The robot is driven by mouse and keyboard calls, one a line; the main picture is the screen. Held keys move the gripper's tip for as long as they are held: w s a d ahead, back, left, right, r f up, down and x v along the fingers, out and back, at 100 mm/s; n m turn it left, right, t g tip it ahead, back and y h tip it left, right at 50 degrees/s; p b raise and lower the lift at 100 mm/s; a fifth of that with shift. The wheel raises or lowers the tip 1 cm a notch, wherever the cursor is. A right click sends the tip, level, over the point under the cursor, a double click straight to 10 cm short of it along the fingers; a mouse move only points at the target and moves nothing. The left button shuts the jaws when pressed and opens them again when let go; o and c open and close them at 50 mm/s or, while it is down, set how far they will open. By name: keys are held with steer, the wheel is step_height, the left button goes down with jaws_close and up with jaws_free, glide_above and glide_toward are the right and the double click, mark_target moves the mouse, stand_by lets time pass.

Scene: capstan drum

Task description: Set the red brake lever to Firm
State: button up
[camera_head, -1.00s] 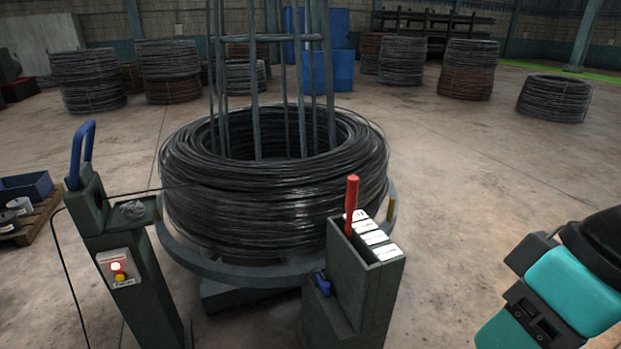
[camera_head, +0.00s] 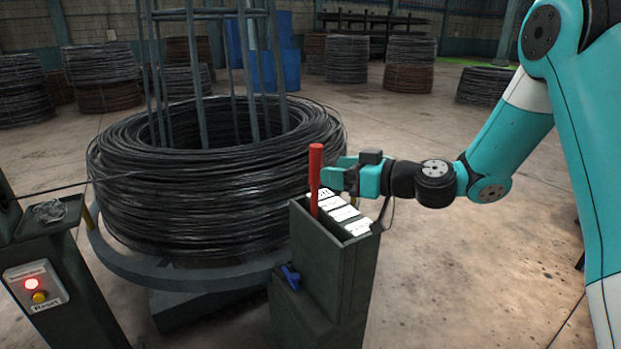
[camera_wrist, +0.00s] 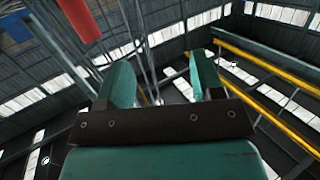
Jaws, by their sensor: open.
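The red brake lever (camera_head: 315,178) stands upright at the far end of a slot on top of the dark green brake box (camera_head: 335,262). White label plates (camera_head: 343,214) run along the top beside the slot; their writing is too small to read. My gripper (camera_head: 326,174) is open and close beside the lever, on its right; I cannot tell whether a finger touches it. In the wrist view the red lever (camera_wrist: 80,18) shows at the top left, outside the left finger. Between the two fingers (camera_wrist: 160,85) there is only background.
A large black wire coil (camera_head: 190,185) sits on the drum just behind and left of the box. A blue handle (camera_head: 290,277) sticks out of the box's left side. A control post with a lit red light (camera_head: 32,284) stands at the left. Floor on the right is clear.

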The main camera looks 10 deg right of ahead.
mark_target(311, 156)
steer(key=w+d+f+m+t+h, duration=0.3)
steer(key=w+d+f+t, duration=0.15)
steer(key=d, duration=0.25)
steer(key=shift+n, duration=0.3)
steer(key=p+x, duration=0.4)
steer(key=x, duration=1.2)
steer(key=shift+w+a+f, duration=0.15)
steer(key=shift+a+f, duration=0.1)
steer(key=shift+a, duration=0.05)
